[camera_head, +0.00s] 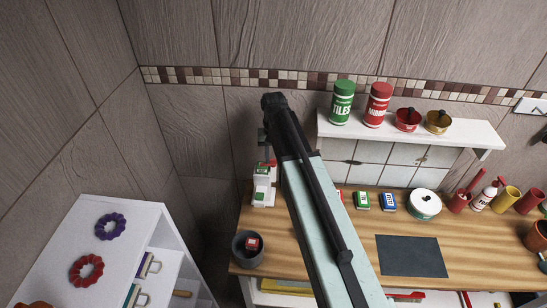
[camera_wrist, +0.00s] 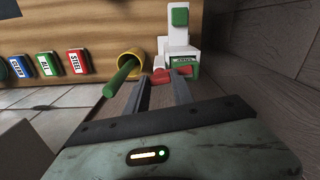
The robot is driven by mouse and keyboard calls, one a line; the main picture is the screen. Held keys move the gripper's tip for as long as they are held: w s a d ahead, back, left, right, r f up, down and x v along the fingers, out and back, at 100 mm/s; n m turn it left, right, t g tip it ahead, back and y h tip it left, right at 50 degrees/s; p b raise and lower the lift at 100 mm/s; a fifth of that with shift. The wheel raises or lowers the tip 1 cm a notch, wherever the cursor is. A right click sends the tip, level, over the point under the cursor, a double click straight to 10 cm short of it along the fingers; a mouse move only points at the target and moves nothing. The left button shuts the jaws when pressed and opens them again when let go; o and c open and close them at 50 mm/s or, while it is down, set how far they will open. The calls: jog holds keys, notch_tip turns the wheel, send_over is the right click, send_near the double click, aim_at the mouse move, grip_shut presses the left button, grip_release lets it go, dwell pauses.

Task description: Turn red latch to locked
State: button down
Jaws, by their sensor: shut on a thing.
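A white fixture (camera_wrist: 180,42) with a green block on it shows at the top of the wrist view. In the head view the white fixture (camera_head: 262,187) stands at the left end of the wooden counter, partly behind my arm. The red latch (camera_wrist: 160,76) is at the base of the fixture in the wrist view. A green label with small lettering, too small to read, is beside it. My gripper (camera_wrist: 162,80) reaches the latch, with its fingers shut on the red part. The fingers cover part of the latch, and its exact angle is hard to tell.
A yellow cup (camera_wrist: 131,62) with a green-handled thing is close beside the fingers. Several labelled blocks, one red (camera_wrist: 78,62), line the counter. A dark grey cup (camera_head: 239,252) stands near the counter's front left. A dark mat (camera_head: 411,256) lies at the right, bare.

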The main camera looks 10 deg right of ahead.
jog(key=shift+m, duration=0.9)
jog(key=c, duration=1.1)
grip_release()
notch_tip(320, 180, up, 8)
jog(key=p, duration=0.8)
jog(key=shift+f, duration=0.1)
